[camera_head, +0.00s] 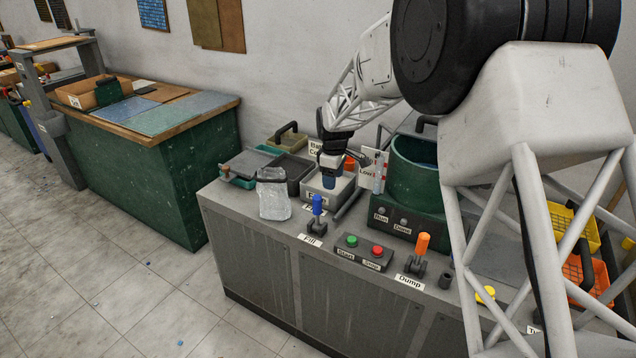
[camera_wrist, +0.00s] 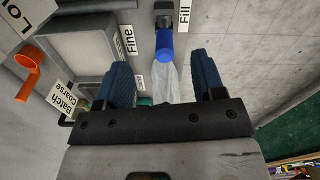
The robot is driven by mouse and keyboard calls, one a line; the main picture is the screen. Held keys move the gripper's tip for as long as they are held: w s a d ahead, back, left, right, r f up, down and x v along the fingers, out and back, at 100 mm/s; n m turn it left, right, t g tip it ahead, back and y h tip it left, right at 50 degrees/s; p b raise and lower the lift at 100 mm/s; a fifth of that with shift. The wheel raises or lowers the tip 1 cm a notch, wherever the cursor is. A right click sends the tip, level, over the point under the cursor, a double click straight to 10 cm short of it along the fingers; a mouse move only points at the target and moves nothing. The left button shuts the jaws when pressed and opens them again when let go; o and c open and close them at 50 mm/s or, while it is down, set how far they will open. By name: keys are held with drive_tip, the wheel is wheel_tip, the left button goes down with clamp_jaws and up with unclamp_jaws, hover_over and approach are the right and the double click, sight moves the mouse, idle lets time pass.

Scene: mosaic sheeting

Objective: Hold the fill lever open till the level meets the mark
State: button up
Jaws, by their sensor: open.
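The Fill lever (camera_head: 317,205) has a blue handle and stands upright on the front of the grey bench, behind its "Fill" label. My gripper (camera_head: 329,177) is above and behind it, apart from it. In the wrist view my gripper (camera_wrist: 161,70) has its two blue fingers spread with nothing gripped. The blue lever handle (camera_wrist: 165,46) shows just beyond the gap between the fingertips. A level gauge (camera_head: 378,172) with a white backing and a red mark stands left of the green tub (camera_head: 414,170). Its exact level is too small to read.
Green and red buttons (camera_head: 364,247) and an orange Dump lever (camera_head: 421,246) are to the right.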

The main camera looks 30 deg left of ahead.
drive_tip(key=n, duration=0.1)
hover_over(318, 196)
wheel_tip(318, 196, down, 4)
drive_tip(key=shift+a+r, duration=0.15)
drive_tip(key=shift+f, duration=3.9)
